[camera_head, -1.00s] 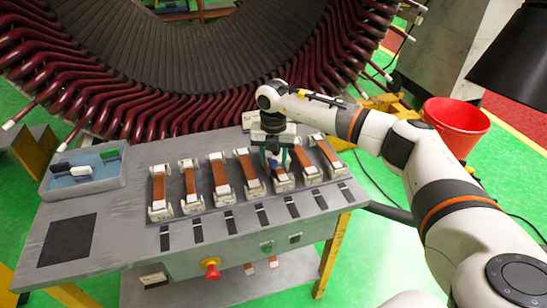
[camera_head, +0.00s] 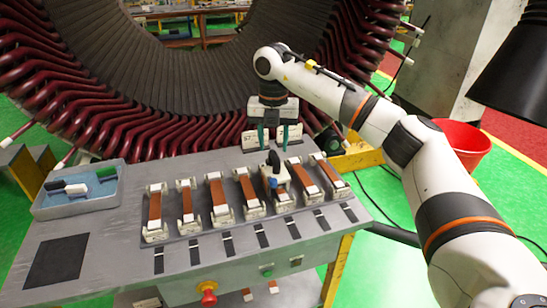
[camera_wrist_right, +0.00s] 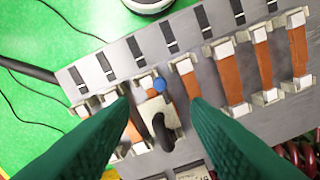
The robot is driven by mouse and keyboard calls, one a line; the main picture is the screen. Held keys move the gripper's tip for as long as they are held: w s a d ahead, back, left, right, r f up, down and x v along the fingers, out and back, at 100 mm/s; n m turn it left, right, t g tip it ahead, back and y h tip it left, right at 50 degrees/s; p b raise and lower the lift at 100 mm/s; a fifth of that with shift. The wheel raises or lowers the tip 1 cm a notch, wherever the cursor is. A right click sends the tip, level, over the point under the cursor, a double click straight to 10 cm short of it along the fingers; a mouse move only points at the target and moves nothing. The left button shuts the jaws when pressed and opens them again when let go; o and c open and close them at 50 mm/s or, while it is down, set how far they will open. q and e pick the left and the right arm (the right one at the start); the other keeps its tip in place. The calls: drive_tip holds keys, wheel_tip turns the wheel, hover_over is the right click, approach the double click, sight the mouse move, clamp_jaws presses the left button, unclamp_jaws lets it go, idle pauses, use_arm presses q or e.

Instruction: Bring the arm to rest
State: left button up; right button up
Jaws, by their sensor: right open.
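My right gripper (camera_head: 272,138) is above the back part of the grey table, its two green fingers apart and pointing down. It is empty. The fingers also show at both sides of the right wrist view (camera_wrist_right: 160,110). Below and between them, a small white tool with a black handle and a blue knob (camera_head: 272,168) sits on one of the copper-strip fixtures; it shows in the right wrist view too (camera_wrist_right: 158,118). The gripper is apart from it. My left gripper is not in view.
Several copper strips in white clamps (camera_head: 219,200) stand in a row on the table (camera_head: 110,220). A blue tray (camera_head: 80,205) with small tools is at the left. The large stator with dark red coils (camera_head: 75,120) stands behind. A red bucket (camera_head: 465,140) is at right.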

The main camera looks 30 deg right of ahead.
drive_tip(key=shift+r, duration=0.3)
